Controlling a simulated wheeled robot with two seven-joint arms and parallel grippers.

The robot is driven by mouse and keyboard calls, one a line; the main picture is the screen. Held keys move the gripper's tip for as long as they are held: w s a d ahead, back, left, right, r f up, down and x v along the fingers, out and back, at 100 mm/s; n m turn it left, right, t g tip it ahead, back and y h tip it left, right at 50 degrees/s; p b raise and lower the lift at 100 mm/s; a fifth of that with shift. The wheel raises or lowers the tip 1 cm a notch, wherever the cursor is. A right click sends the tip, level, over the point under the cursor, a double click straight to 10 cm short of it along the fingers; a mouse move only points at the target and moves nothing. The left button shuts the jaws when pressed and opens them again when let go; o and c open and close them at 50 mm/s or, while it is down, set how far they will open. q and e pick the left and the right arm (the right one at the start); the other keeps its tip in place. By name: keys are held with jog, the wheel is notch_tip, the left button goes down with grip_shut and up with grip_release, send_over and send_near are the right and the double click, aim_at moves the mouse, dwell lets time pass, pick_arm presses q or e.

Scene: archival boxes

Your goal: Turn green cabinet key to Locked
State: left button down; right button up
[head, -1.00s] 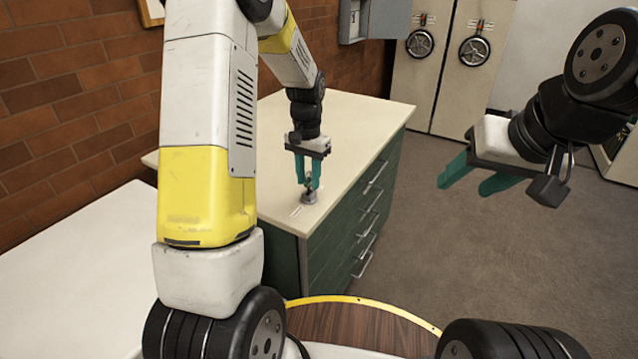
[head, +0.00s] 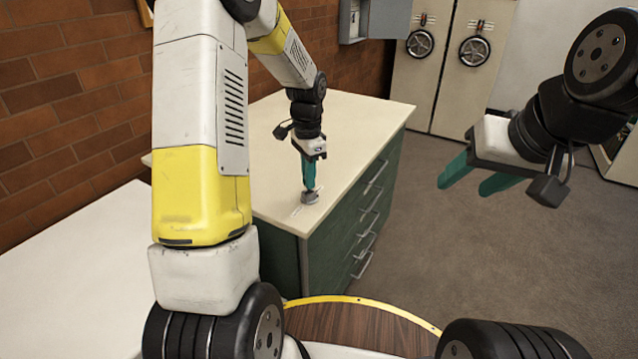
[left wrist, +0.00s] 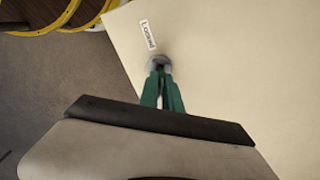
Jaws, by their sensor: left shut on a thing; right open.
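The green cabinet (head: 335,245) has a cream top, with a small grey lock (head: 310,197) standing on it near the front corner. My left gripper (head: 309,188) points straight down and is shut at the lock, on the key, which its teal fingers hide. In the left wrist view the fingers (left wrist: 161,72) meet over the round grey lock (left wrist: 159,61). A white label (left wrist: 147,34) with dark lettering lies on the top beside the lock; its text is too blurred to read surely. My right gripper (head: 482,180) is open and empty in the air, right of the cabinet.
The rest of the cabinet top (head: 350,120) is clear. Drawer handles (head: 362,265) stick out on the cabinet's right side. A white surface (head: 70,270) lies at the left by the brick wall. Cream doors with black handwheels (head: 474,51) stand at the back.

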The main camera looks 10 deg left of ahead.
pick_arm(q)
jog(key=shift+m, duration=0.3)
jog(key=m, duration=0.3)
jog(key=shift+m, duration=0.4)
jog(key=m, duration=0.3)
jog(key=m, duration=0.3)
jog(key=shift+m, duration=0.4)
jog(key=m, duration=0.3)
jog(key=shift+d, duration=0.1)
jog(key=shift+s, duration=0.1)
